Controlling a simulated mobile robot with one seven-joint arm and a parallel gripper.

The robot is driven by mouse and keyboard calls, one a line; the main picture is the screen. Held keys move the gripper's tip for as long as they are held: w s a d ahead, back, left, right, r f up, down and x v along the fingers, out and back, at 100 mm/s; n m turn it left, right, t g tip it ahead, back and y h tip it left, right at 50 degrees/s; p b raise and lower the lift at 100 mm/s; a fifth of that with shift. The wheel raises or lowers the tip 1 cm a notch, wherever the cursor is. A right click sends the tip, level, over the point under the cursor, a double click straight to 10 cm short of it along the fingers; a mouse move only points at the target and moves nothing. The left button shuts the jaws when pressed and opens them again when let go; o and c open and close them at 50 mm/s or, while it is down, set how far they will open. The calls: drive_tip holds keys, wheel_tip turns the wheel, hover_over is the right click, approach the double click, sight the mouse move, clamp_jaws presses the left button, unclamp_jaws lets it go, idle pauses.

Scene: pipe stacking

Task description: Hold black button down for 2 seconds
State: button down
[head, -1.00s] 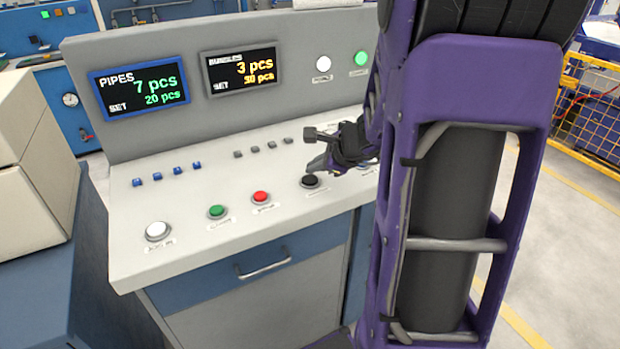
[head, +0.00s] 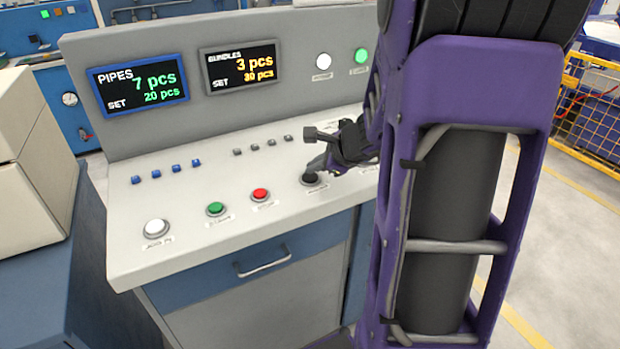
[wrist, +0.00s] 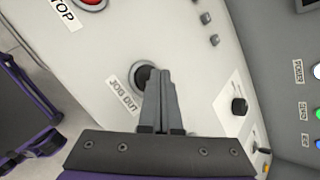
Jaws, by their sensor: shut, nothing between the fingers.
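The black button (head: 310,180) is on the sloped top of the console, right of the red button. In the wrist view the black button (wrist: 146,75) shows beside a "JOG OUT" label, partly hidden behind my fingertips. My gripper (head: 320,162) is shut and empty, with its fingertips pointing down at the black button. In the wrist view the closed fingertips (wrist: 160,72) overlap the button's edge. They look in contact or very close; I cannot tell if the button is pressed in.
A red button (head: 260,195), a green button (head: 215,209) and a white button (head: 157,229) line the console's front (head: 130,261). A black knob (wrist: 239,106) is right of my fingers in the wrist view. Displays (head: 138,88) read 7 pipes and 3 bundles.

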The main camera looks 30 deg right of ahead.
sight(314, 178)
drive_tip(key=shift+f+b, duration=0.3)
drive_tip(key=shift+f, duration=0.15)
idle(0.6)
idle(2.6)
drive_tip(key=shift+r+p, duration=0.65)
drive_tip(key=shift+r, duration=0.2)
drive_tip(key=shift+r, duration=0.1)
wheel_tip(314, 178, up, 5)
drive_tip(key=p, duration=0.4)
idle(0.5)
